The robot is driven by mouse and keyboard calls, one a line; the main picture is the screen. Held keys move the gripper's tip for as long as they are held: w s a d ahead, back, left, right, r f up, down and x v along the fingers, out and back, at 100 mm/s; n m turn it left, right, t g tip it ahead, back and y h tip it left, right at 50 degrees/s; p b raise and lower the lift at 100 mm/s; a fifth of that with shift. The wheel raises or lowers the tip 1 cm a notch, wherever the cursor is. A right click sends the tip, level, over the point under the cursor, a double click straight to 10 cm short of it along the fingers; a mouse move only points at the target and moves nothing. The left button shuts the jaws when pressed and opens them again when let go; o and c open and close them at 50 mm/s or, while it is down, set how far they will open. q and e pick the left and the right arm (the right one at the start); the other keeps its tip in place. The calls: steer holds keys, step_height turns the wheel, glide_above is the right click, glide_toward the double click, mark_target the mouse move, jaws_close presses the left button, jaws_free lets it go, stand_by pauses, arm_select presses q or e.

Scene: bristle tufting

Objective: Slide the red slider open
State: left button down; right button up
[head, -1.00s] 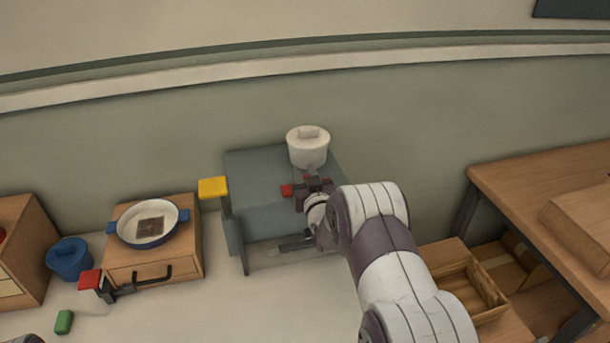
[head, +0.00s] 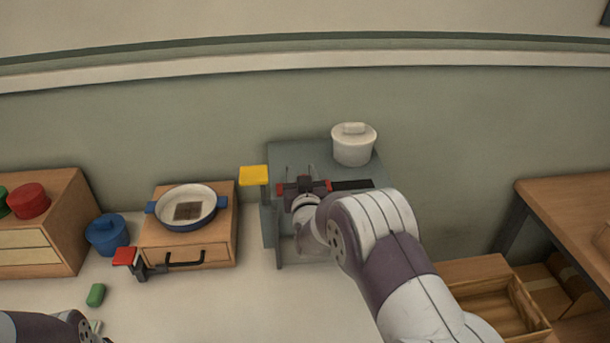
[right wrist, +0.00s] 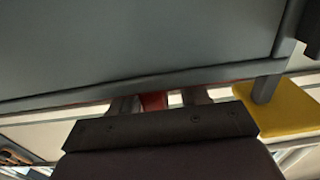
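The red slider (head: 327,186) is on the upper front of the grey cabinet (head: 300,153), with a dark strip showing to its right. My right gripper (head: 304,184) is in front of the slider and hides much of it. In the right wrist view the slider's red part (right wrist: 153,101) is between the two fingers of my right gripper (right wrist: 160,102). It is close to the left finger, and a light gap shows before the right finger.
A yellow handle (head: 254,175) stands left of the slider. A white lidded pot (head: 353,145) is on the cabinet. Left are a pan (head: 187,208) on a wooden drawer box (head: 220,240), a red-topped handle (head: 125,256) and a blue pot (head: 106,236).

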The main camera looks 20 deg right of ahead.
steer(key=shift+w+a, duration=0.1)
steer(key=shift+s, duration=0.55)
steer(key=b+v, duration=0.1)
steer(key=v, duration=1)
steer(key=shift+s+a, duration=0.25)
steer(key=shift+s, duration=0.05)
